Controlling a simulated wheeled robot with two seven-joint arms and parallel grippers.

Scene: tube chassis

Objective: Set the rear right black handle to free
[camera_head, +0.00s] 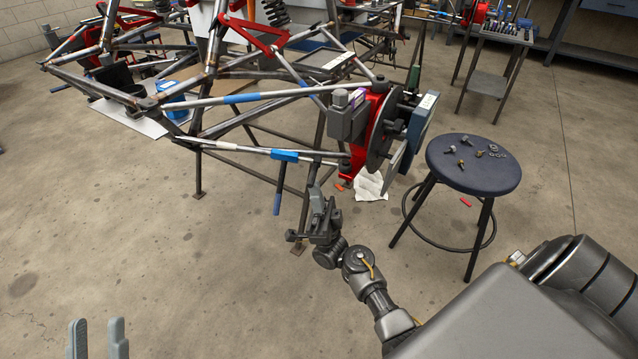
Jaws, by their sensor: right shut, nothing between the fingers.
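My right gripper (318,192) is shut and empty, just below the lower tube of the chassis (232,99) near the wheel hub. A dark, narrow handle-like part (314,169) hangs from that tube right above its fingertips. I cannot tell whether they touch, or whether this part is the black handle. Left of it, a blue wrench-like tool (285,156) sits on the tube with its blue handle pointing down. My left gripper (97,338) is open and empty at the bottom left edge, far from the chassis.
A brake disc (382,132) with a red bracket stands just right of the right gripper. A round stool (473,165) with small metal parts stands further right. White paper (371,185) lies on the floor below the disc. The floor at left front is clear.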

